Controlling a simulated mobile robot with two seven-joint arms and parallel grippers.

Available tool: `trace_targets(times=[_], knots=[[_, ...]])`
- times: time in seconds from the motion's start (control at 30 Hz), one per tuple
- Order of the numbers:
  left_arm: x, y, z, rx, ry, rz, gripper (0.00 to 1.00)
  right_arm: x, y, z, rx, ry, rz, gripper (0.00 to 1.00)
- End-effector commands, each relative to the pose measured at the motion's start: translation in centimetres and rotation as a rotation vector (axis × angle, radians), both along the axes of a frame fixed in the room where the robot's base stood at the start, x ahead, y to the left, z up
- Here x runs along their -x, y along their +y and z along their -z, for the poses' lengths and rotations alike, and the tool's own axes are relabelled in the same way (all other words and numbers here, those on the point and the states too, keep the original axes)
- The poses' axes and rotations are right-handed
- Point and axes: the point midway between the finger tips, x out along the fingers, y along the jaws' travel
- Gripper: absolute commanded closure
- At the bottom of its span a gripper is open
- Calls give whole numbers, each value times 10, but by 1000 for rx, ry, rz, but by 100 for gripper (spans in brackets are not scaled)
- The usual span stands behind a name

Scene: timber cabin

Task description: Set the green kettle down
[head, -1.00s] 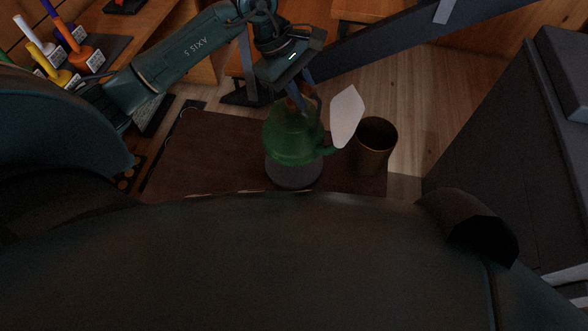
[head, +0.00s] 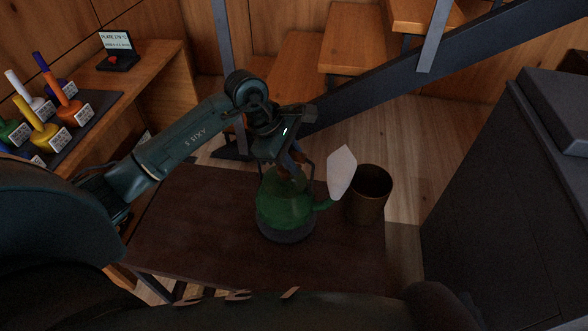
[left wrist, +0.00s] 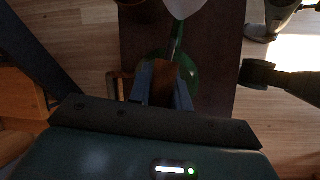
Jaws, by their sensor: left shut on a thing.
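The green kettle (head: 284,213) is upright over the dark brown table (head: 185,235) in the head view, with its spout to the right. I cannot tell whether its grey base touches the top. My left gripper (head: 292,170) comes down from above and is shut on the kettle's wooden handle. In the left wrist view my left fingers (left wrist: 163,88) close around this brown grip, with the green kettle rim (left wrist: 191,74) below, partly hidden. My right gripper is not in view.
A brass pot (head: 371,193) stands right of the kettle, near the table's right edge. A white flat piece (head: 341,172) shows between them. The table's left part is bare. Wooden stairs (head: 350,38) rise behind; a dark cabinet (head: 505,180) stands at right.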

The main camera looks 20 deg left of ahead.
Motion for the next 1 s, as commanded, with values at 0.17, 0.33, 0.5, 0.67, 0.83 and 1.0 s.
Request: trace_targets(times=[0.17, 0.33, 0.5, 0.67, 0.83, 1.0], knots=[[-1, -1, 23, 5, -2, -1, 100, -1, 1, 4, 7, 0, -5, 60], [-1, 0, 27, 3, -6, 0, 100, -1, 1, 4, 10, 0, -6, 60], [-1, 0, 27, 3, -6, 0, 100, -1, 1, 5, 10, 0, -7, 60], [0, 0, 31, 1, 1, 1, 76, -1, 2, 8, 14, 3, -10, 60], [0, 0, 31, 1, 1, 1, 62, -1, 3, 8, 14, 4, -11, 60], [0, 0, 31, 1, 1, 1, 59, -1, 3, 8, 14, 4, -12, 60]])
